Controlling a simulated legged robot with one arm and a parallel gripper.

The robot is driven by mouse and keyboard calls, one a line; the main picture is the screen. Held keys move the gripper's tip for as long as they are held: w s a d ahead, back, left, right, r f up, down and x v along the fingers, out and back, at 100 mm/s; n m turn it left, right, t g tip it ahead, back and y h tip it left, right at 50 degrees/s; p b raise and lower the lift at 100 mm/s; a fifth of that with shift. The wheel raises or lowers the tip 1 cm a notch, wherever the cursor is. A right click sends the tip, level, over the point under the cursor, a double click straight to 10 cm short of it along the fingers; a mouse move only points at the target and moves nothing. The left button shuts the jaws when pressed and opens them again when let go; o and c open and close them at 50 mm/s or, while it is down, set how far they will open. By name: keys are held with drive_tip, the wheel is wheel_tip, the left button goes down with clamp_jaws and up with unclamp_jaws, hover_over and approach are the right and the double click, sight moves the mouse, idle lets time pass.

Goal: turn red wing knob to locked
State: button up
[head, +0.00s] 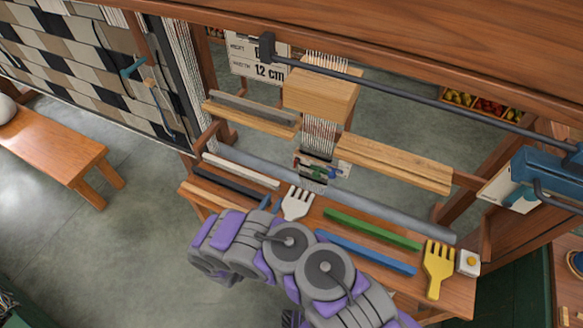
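No red wing knob can be made out clearly. A small pale panel (318,167) with tiny green, blue and reddish parts sits at the middle of the loom, behind the white comb; its parts are too small to tell apart or read their setting. My grey and purple arm (325,270) reaches in from the bottom, over the near edge of the bench. Its end is in front of the bench, apart from the panel in the picture. My gripper's fingers cannot be told from the arm links, so whether it is open or shut is unclear.
The wooden bench (458,290) carries a white comb (297,204), a yellow comb (438,268), a green bar (372,229) and a blue bar (365,252). A long grey roller (400,213) lies behind them. A low stool (50,142) stands left. Floor left of my arm is clear.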

sight(294, 165)
drive_tip(key=b+x, duration=0.3)
drive_tip(key=x, duration=1.4)
drive_tip(key=shift+d, duration=0.1)
drive_tip(key=shift+c, duration=0.5)
clamp_jaws()
